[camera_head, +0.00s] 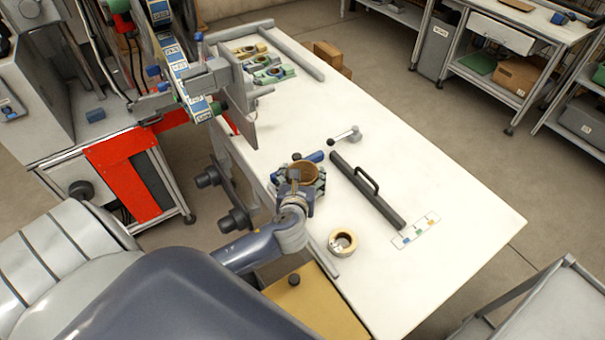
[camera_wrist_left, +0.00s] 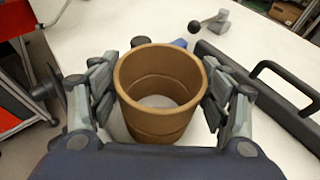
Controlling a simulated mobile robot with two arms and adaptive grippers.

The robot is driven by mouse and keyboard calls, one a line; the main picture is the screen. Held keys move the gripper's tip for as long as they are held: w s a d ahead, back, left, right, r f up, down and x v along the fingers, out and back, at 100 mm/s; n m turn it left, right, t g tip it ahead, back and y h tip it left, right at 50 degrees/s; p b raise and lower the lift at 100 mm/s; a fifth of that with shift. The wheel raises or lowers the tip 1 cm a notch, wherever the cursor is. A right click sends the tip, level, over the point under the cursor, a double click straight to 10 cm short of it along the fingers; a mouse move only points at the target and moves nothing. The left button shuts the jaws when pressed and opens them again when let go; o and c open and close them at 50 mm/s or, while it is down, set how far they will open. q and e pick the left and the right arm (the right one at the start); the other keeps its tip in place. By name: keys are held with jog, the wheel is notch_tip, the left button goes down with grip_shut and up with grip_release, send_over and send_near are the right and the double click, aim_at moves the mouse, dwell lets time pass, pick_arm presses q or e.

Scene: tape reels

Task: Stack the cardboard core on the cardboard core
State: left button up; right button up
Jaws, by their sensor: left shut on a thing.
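A brown cardboard core (camera_head: 302,172) stands upright above the white table near its left edge. My left gripper (camera_head: 303,177) is shut on it, with fingers on both sides. In the left wrist view the core (camera_wrist_left: 160,128) is a hollow tube with an open top, between the two fingers (camera_wrist_left: 161,90). A line runs around its wall partway down, inside and outside. It may be the seam between two stacked cores, but I cannot tell for sure. The white surface shows through the tube. My right gripper is not in view.
A pale tape roll (camera_head: 333,249) lies on the white table (camera_head: 440,190) near the gripper. A dark bar with a handle (camera_head: 366,190), a lever with a black knob (camera_head: 345,136) and a colored strip (camera_head: 416,230) lie to the right. A machine (camera_head: 125,175) stands left.

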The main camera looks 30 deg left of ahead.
pick_arm(q)
jog(key=o, duration=1.1)
jog(key=shift+c, duration=0.2)
jog(key=shift+r, duration=0.2)
jog(key=v, duration=1.2)
jog(key=shift+r, duration=0.35)
jog(key=shift+d, duration=0.1)
